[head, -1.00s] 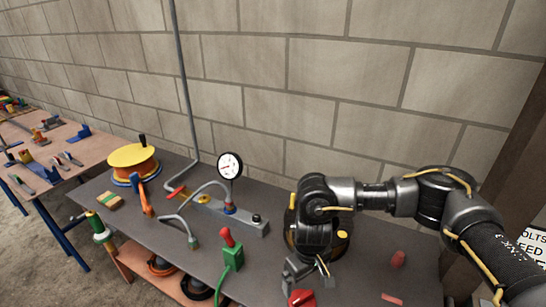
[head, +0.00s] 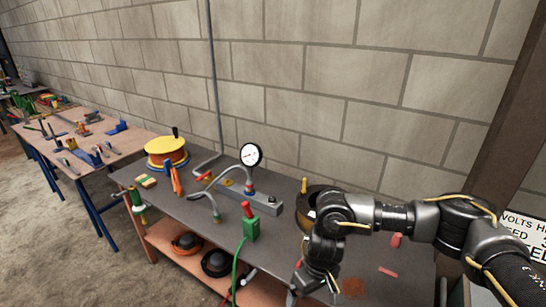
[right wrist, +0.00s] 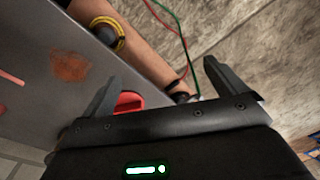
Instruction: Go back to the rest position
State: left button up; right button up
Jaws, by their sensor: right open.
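My right gripper (head: 312,291) hangs low over the front edge of the grey workbench (head: 165,208) in the head view. In the right wrist view its two fingers (right wrist: 162,86) stand wide apart with nothing gripped between them. A red part (right wrist: 128,102) shows behind the left finger, partly hidden by it; I cannot tell its distance. My left gripper is in neither view.
The bench carries a pressure gauge (head: 250,155), a green box with a red lever (head: 250,227), a yellow-topped reel (head: 166,149) and a dark round part (head: 309,200) beside my right arm. A lower shelf (head: 163,237) holds coils. Floor is clear at left.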

jog(key=w+a+f+y, duration=0.1)
jog(key=a+f+y, duration=0.35)
jog(key=a, duration=0.35)
jog(key=w+a+f+y, duration=0.2)
jog(key=a+f+y, duration=0.2)
jog(key=a+f, duration=0.25)
jog(key=s+d+f+m+t, duration=0.1)
jog(key=d+f+t, duration=0.15)
jog(key=f, duration=0.55)
jog(key=s+d+f+m+t, duration=0.1)
jog(key=d+f+m+t, duration=0.1)
jog(key=d+f, duration=0.35)
jog(key=s+d+f+m+h, duration=0.1)
jog(key=s+d+f+h, duration=0.2)
jog(key=s+d+f, duration=0.45)
jog(key=s+d+f+h, duration=0.3)
jog(key=s+d+f, duration=0.2)
jog(key=s+f, duration=0.5)
jog(key=s+d+f+g+h, duration=0.1)
jog(key=s+d, duration=0.3)
jog(key=s, duration=0.4)
jog(key=s+d+f+g+h, duration=0.1)
jog(key=s+d+f, duration=0.3)
jog(key=s, duration=0.4)
jog(key=s+d+f+g+h, duration=0.1)
jog(key=s+d+f, duration=0.2)
jog(key=s, duration=0.5)
jog(key=shift+d+h, duration=0.35)
jog(key=shift+d, duration=0.15)
